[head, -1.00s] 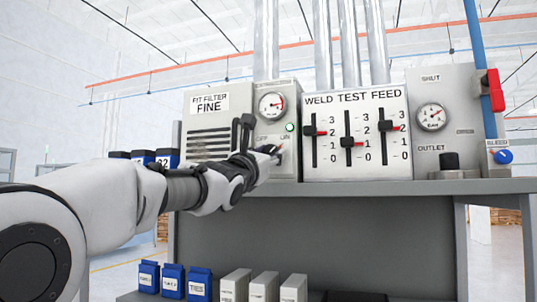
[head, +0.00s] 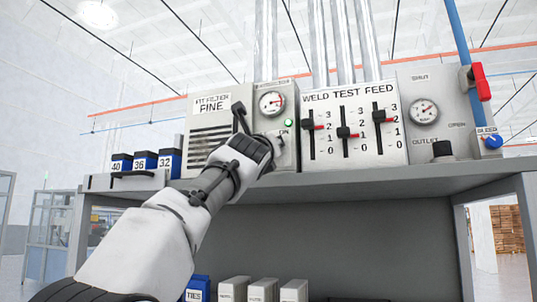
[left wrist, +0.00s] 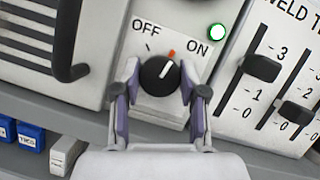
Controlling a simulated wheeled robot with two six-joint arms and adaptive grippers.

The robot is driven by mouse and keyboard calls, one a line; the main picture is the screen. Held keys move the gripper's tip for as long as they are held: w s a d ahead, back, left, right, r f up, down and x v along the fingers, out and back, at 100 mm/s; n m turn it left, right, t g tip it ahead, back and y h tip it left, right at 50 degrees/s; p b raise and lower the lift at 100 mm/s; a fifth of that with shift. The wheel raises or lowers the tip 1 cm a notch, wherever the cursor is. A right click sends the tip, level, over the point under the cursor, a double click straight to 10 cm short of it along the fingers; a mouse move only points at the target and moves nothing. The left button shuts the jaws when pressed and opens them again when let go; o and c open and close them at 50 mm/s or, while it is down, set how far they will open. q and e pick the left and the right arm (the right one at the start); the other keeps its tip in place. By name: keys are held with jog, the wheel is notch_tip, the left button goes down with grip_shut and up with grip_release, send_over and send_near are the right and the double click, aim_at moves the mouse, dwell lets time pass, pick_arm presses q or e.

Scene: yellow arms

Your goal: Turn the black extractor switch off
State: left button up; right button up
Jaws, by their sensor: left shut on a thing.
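The black extractor switch (left wrist: 158,73) is a round knob on a pale panel marked OFF on its left and ON on its right. Its white pointer line leans up and right, toward a small red mark near ON. A green lamp (left wrist: 217,31) beside ON is lit; it also shows in the head view (head: 288,124). My left gripper (left wrist: 160,85) is shut on the knob, one finger on each side. In the head view my left gripper (head: 270,148) is at the panel and hides the knob. My right gripper is in neither view.
A filter box (head: 207,140) with a black handle (head: 240,117) stands close left of the knob. The weld test feed panel (head: 361,146) with three sliders is on the right. A gauge (head: 271,103) sits above the knob. The grey shelf (head: 380,183) runs below.

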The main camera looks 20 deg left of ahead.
pick_arm(q)
jog(key=n+g+y+p, duration=0.1)
jog(key=n+y, duration=0.1)
jog(key=n, duration=0.2)
jog(key=shift+w+d, duration=0.1)
jog(key=n+g+y+p, duration=0.1)
jog(key=n+p, duration=0.1)
jog(key=n, duration=0.1)
jog(key=shift+r+n, duration=0.15)
jog(key=shift+n, duration=0.15)
jog(key=n+g+y+p, duration=0.1)
jog(key=n+p, duration=0.2)
jog(key=n, duration=0.1)
jog(key=shift+n, duration=0.3)
jog(key=shift+n+g+p, duration=0.7)
jog(key=shift+n+p, duration=0.05)
jog(key=shift+n, duration=0.25)
jog(key=o, duration=1.1)
jog(key=shift+o, duration=0.2)
